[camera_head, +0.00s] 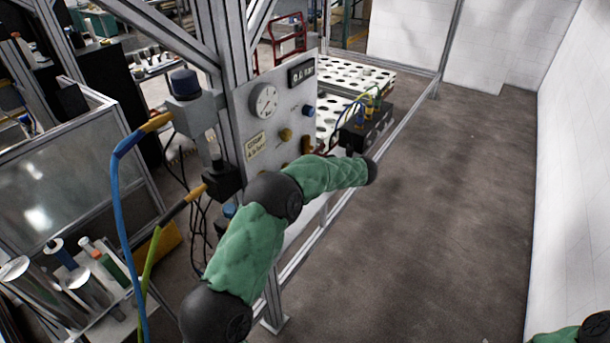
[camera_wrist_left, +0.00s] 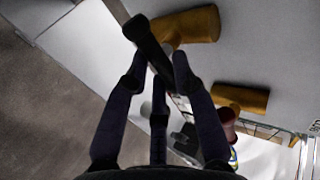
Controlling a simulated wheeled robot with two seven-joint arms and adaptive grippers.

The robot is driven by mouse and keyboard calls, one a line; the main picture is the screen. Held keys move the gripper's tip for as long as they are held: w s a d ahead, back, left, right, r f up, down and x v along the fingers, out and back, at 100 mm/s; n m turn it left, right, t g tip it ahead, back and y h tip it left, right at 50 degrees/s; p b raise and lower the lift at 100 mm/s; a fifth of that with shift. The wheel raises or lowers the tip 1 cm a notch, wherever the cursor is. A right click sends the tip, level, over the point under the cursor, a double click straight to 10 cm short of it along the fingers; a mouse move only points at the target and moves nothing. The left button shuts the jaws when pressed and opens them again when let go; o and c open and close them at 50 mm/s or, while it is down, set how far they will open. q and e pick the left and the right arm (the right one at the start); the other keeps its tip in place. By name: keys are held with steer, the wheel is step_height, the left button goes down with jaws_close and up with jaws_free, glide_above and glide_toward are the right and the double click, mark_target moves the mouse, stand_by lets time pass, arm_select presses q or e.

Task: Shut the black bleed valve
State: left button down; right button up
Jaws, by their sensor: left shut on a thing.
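The black bleed valve's lever (camera_wrist_left: 146,38) shows in the left wrist view as a dark bar beside a brass fitting (camera_wrist_left: 195,25) on the pale panel. My left gripper (camera_wrist_left: 160,76) is shut on the lower end of this lever, with a fingertip on each side of it. In the head view my green left arm reaches to the panel (camera_head: 240,108) and hides both the gripper and the valve. My right gripper is out of view; only part of the right arm shows in the lower right corner.
The panel carries a round gauge (camera_head: 264,101), a digital display (camera_head: 301,71), a blue knob (camera_head: 309,111) and a brass knob (camera_head: 286,135). A second brass fitting (camera_wrist_left: 240,97) and a red part (camera_wrist_left: 228,120) lie near my fingers. The floor (camera_head: 440,220) at right is clear.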

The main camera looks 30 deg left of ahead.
arm_select(q)
steer(key=shift+s+a+f+g, duration=0.1)
steer(key=shift+s+f+g, duration=0.1)
steer(key=shift+f+g, duration=0.1)
steer(key=shift+r, duration=0.1)
stand_by(0.3)
steer(key=c, duration=0.9)
jaws_free()
steer(key=shift+a, duration=0.1)
steer(key=shift+r, duration=0.1)
steer(key=shift+r, duration=0.15)
steer(key=v, duration=1.2)
steer(key=shift+c, duration=0.5)
